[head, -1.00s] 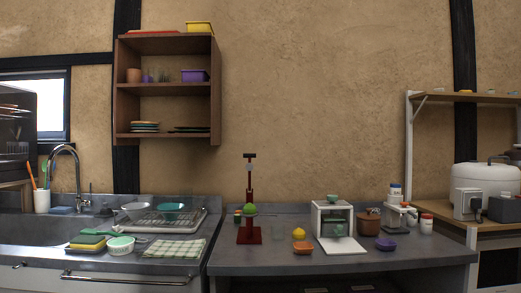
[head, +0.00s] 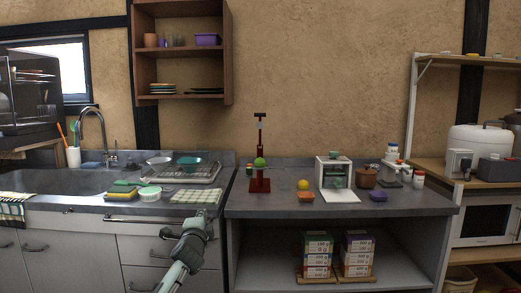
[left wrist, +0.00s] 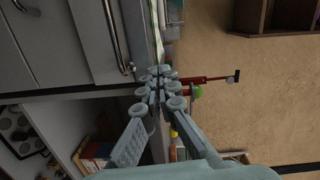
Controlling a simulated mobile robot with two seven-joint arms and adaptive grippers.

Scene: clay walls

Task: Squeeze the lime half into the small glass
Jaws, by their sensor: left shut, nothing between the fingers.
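A dark red upright press (head: 260,184) with a black handle on top stands on the grey counter, left of the middle. A round green thing, likely the lime half (head: 260,162), sits on it at mid height. The press (left wrist: 190,79) and the green thing (left wrist: 199,93) also show in the left wrist view, beyond my fingers. I cannot make out the small glass. My left gripper (head: 201,213) is shut and empty, in front of the counter edge, to the left of the press and nearer to me. It also shows in the left wrist view (left wrist: 159,75). My right gripper is out of view.
Right of the press are a yellow fruit (head: 303,184), an orange bowl (head: 306,197), a white open-front box (head: 333,163) and a purple bowl (head: 378,195). A checked cloth (head: 197,196) lies left of it. Stacked cartons (head: 317,256) stand on the shelf below.

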